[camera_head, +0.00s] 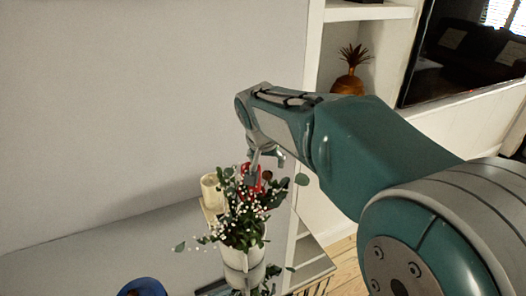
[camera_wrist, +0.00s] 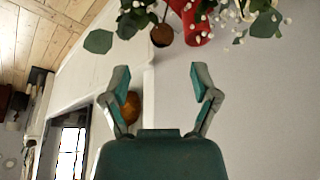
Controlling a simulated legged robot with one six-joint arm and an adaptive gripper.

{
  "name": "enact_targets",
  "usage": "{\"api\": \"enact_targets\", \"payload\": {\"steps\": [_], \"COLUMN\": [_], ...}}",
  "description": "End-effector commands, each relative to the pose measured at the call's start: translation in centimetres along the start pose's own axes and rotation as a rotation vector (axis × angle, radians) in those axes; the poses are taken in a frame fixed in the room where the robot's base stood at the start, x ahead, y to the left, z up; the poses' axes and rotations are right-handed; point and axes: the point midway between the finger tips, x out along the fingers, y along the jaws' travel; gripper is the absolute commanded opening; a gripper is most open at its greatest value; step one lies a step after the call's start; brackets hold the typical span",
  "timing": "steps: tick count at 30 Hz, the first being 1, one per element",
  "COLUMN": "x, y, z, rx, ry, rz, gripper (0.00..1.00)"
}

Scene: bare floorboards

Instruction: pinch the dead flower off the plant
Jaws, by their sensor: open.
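The plant (camera_head: 238,215) has green leaves, small white blossoms and red petals, and stands in a white pot (camera_head: 240,260) on a grey surface. A round brown, withered flower head (camera_wrist: 162,35) hangs at the top of the wrist view, beside a red flower (camera_wrist: 197,22). In the head view the red flower (camera_head: 251,181) is partly hidden by my gripper (camera_head: 264,158), which is just above the plant top. In the wrist view my gripper (camera_wrist: 161,82) is open and empty. The brown head lies beyond the fingertips, roughly between their lines, apart from them.
A cream cylinder (camera_head: 211,190) stands close behind the plant. A blue object (camera_head: 143,287) is at the bottom edge. A wall (camera_head: 120,100) rises behind the grey surface (camera_head: 110,250). A shelf with a golden pineapple ornament (camera_head: 350,78) and a dark screen (camera_head: 465,60) are right.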

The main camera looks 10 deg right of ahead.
Motion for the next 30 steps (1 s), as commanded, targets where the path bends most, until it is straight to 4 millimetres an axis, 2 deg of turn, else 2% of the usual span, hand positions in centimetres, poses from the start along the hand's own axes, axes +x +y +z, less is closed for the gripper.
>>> {"api": "enact_targets", "payload": {"steps": [3, 9, 20, 21, 26, 30], "x": [2.1, 4.6, 5.3, 5.3, 5.3, 5.3], "y": [-0.1, -0.1, 0.0, 0.0, -0.1, -0.1], "z": [0.1, 0.1, 0.0, 0.0, 0.1, 0.1], "rx": [-0.001, -0.001, -0.001, -0.001, -0.001, -0.001], "ry": [-0.003, -0.002, 0.000, 0.000, 0.000, -0.001], "rz": [0.004, 0.003, 0.000, 0.000, 0.001, 0.002], "gripper": [0.78, 0.78, 0.78, 0.73, 0.02, 0.00]}}
